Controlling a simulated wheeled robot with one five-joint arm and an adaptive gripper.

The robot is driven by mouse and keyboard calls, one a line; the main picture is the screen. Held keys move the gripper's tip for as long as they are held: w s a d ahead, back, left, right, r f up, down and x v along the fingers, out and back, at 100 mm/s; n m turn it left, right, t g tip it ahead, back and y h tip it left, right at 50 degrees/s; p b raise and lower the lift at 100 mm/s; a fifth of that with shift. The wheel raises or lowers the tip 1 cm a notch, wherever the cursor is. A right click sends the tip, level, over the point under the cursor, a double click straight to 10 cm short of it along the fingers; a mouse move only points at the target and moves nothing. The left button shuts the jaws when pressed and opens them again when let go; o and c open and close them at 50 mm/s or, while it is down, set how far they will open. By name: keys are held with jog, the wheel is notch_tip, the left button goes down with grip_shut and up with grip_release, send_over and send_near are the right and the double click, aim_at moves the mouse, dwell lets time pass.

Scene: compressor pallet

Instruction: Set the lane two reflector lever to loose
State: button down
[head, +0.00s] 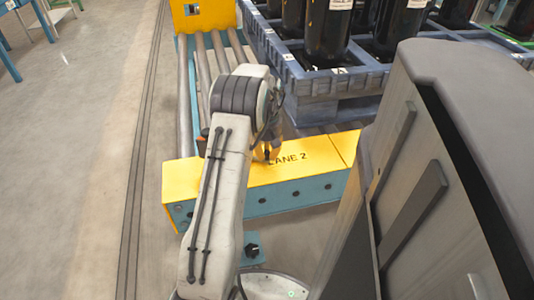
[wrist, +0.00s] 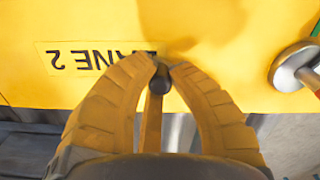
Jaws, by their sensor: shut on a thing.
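The yellow lane two housing (head: 300,178) carries the black lettering "LANE 2" and spans the near end of the roller lane. My gripper (head: 267,152) is down at its far edge, beside the lettering, partly hidden by my arm. In the wrist view, the yellow ribbed fingers of my gripper (wrist: 161,72) close around the dark-tipped lever (wrist: 158,82), whose thin shaft shows between them. A round silver disc (wrist: 290,65) with green and orange parts, perhaps the reflector, is at the right, apart from the fingers. I cannot read any lever setting marks.
A blue pallet (head: 325,85) with black compressors (head: 329,30) stands on the rollers (head: 205,65) behind the housing. A yellow plate (head: 203,14) is at the far end of the lane. The floor to the left (head: 80,140) is mostly clear.

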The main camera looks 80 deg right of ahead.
jog(key=d+n+p, duration=0.1)
jog(key=n+p, duration=0.1)
jog(key=p, duration=0.1)
jog(key=shift+d+r, duration=0.1)
jog(key=shift+w+d+f+n+p, duration=0.15)
jog(key=shift+d+n+p, duration=0.3)
jog(key=shift+n+p, duration=0.4)
jog(key=shift+w+d+f+n+p, duration=0.1)
jog(key=shift+d+n+p, duration=0.45)
jog(key=shift+n, duration=0.4)
jog(key=shift+a, duration=0.1)
jog(key=c, duration=1.1)
grip_release()
jog(key=shift+r, duration=0.1)
notch_tip(320, 180, up, 12)
